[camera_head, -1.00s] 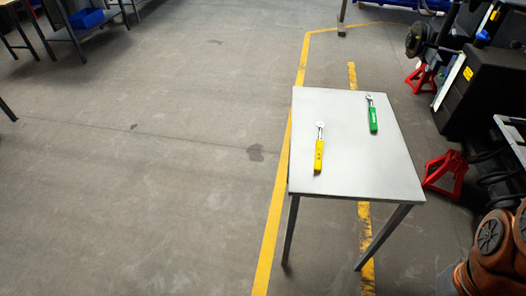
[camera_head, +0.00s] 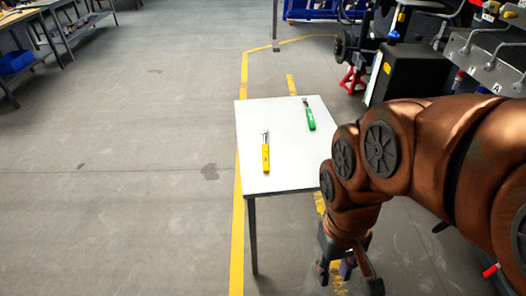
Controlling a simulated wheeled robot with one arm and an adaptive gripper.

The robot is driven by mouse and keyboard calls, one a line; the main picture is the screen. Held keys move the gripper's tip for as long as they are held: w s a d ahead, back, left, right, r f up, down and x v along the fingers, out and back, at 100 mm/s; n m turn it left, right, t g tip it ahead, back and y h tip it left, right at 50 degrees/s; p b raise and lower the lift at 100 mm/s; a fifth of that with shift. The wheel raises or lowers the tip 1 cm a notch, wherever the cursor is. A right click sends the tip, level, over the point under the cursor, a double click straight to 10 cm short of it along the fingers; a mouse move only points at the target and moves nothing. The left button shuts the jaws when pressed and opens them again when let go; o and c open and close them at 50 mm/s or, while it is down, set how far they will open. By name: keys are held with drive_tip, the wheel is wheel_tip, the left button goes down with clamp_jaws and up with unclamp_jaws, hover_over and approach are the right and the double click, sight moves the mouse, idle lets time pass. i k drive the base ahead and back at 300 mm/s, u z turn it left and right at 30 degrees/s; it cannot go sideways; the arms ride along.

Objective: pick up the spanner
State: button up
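Two hand tools with silver metal heads lie apart on a small light-grey table (camera_head: 285,120). The yellow-handled tool (camera_head: 265,157) is near the table's left side, its head pointing away from me. The green-handled tool (camera_head: 310,118) is near the far right corner. Both look like spanners or ratchets; their heads are too small to tell apart. My gripper (camera_head: 347,278) hangs pointing down at the table's near right side, apart from both tools. Its dark fingers are spread with nothing seen between them. My arm hides the table's near right corner.
A dark machine (camera_head: 408,72) with a red stand (camera_head: 352,80) is behind the table at right. Workbenches with a blue bin (camera_head: 15,62) stand at far left. A yellow floor line (camera_head: 238,235) runs along the table's left. The floor at left is clear.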

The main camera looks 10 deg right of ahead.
sight(265, 150)
drive_tip(key=k, duration=0.6)
drive_tip(key=u, duration=0.65)
drive_tip(key=i, duration=1.1)
drive_tip(key=u, duration=0.3)
